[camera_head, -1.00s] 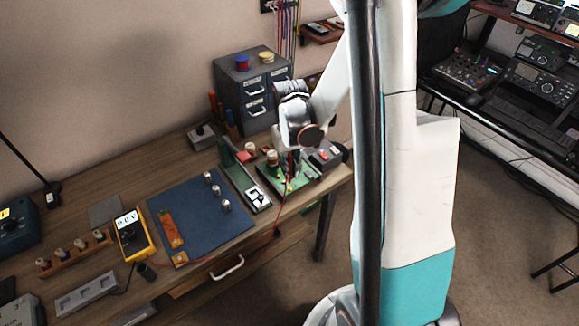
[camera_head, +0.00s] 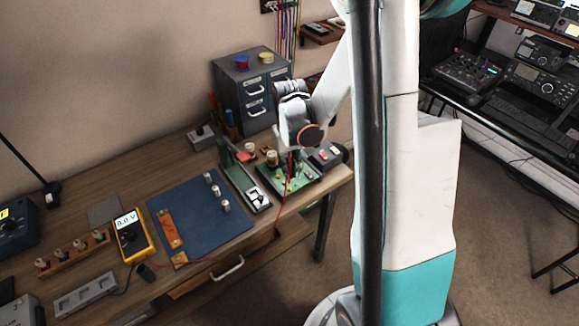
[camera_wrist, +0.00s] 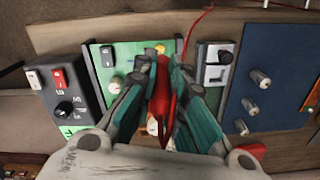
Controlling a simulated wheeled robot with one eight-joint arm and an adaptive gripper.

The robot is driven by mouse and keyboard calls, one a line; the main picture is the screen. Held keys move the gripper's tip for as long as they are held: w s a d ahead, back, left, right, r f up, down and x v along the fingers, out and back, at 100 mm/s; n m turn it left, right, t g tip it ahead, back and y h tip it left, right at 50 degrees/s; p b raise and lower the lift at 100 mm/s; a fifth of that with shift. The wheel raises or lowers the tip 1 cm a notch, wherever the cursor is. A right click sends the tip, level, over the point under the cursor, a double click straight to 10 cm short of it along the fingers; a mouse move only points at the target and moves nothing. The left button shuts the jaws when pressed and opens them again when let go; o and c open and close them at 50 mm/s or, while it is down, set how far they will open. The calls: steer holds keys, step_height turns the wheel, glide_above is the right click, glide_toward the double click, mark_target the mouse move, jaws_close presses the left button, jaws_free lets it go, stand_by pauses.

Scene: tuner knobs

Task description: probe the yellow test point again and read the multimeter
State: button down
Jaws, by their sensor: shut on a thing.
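My gripper (camera_wrist: 164,82) is shut on the red probe (camera_wrist: 160,95), with a green-padded finger on each side. In the head view my gripper (camera_head: 290,150) is over the green circuit board (camera_head: 299,184). The board (camera_wrist: 130,53) also shows in the wrist view. The yellow test point (camera_wrist: 160,47) is at the board's upper edge in the wrist view, near the probe's far end. I cannot tell whether the tip touches it. The yellow multimeter (camera_head: 135,252) lies on the bench at the left, and its display appears to read 0.0 V.
A red lead (camera_head: 274,236) runs from the probe along the bench front. A blue mat (camera_head: 190,215) with several knobs lies left of the board. A grey switch box (camera_wrist: 62,90) stands beside the board. A drawer cabinet (camera_head: 240,95) stands behind.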

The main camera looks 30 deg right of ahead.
mark_target(290, 157)
steer(key=shift+f+b, duration=0.35)
steer(key=shift+b, duration=0.35)
stand_by(1.3)
steer(key=shift+r, duration=0.1)
steer(key=shift+r+p, duration=1.65)
steer(key=shift+r, duration=0.8)
